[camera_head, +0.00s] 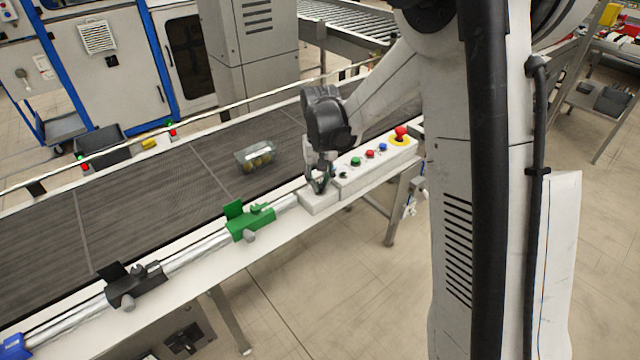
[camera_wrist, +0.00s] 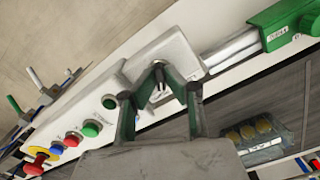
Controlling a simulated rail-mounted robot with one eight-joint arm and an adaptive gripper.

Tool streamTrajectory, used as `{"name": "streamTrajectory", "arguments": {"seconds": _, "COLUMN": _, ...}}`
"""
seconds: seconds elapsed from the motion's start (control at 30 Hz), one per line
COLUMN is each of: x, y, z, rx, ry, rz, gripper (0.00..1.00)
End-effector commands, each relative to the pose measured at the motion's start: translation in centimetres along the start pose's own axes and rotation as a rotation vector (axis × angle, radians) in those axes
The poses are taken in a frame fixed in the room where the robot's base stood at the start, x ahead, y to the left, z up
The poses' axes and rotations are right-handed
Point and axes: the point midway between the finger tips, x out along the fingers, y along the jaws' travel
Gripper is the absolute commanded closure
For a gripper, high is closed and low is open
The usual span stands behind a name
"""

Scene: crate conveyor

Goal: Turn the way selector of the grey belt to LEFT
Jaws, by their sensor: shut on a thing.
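The grey belt (camera_head: 130,210) runs diagonally across the body camera view. Its white control box (camera_head: 375,170) sits on the near rail. My gripper (camera_head: 320,188) is at the left end of this box, pointing down. In the wrist view my gripper (camera_wrist: 158,72) has its fingertips closed around the small selector knob (camera_wrist: 160,86) on the box's end section. The fingers hide most of the knob, and I cannot read its position or any label.
Green, red and blue buttons and a red emergency stop (camera_head: 401,132) lie along the box. A clear crate (camera_head: 255,157) with yellowish round items stands on the belt. A green clamp (camera_head: 250,220) and a black clamp (camera_head: 135,285) sit on the near rail.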

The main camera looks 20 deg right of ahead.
Motion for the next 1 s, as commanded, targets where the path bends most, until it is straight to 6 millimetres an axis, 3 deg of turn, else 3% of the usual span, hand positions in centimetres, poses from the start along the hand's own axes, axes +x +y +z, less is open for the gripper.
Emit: {"name": "streamTrajectory", "arguments": {"seconds": 1.0, "x": 0.10, "y": 0.00, "z": -0.04, "rx": -0.835, "ry": 0.001, "rz": 0.000, "gripper": 1.00}}
